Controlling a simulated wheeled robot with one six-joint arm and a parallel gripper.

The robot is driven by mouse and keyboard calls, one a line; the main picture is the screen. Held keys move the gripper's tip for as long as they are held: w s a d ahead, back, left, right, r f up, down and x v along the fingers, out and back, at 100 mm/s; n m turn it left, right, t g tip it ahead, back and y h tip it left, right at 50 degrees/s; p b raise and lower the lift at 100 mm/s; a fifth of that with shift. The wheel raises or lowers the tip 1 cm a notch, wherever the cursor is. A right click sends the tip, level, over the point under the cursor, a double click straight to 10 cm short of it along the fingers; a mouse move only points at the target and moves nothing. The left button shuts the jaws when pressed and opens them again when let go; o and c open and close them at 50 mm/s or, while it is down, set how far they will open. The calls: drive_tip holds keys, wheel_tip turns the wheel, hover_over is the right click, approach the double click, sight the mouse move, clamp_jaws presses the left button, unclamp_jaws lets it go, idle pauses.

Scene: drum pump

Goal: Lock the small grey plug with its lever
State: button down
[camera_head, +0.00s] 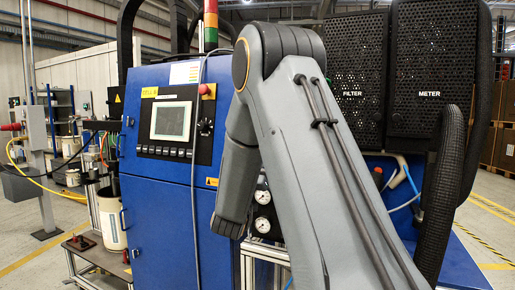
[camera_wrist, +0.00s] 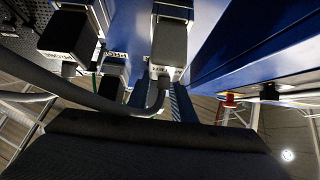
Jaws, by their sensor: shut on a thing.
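A grey plug (camera_wrist: 170,45) with a white label at its lower end hangs at the top middle of the wrist view. My gripper (camera_wrist: 160,140) shows as a broad dark form across the bottom of the wrist view, below the plug and the cable. Its fingertips and what they hold are hidden. In the head view my arm hides the gripper and the plug.
A second plug (camera_wrist: 68,38) with a label sits to the left in the wrist view. In the head view, a blue cabinet (camera_head: 160,225) with a screen (camera_head: 171,120) stands left of my arm. Black FILTER (camera_head: 354,70) and METER (camera_head: 430,65) boxes stand right, beside a thick black hose (camera_head: 441,200).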

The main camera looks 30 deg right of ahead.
drive_tip(key=c, duration=1.6)
unclamp_jaws()
drive_tip(key=shift+o, duration=0.2)
drive_tip(key=b+v, duration=0.5)
drive_tip(key=v, duration=0.3)
drive_tip(key=shift+d+r, duration=0.1)
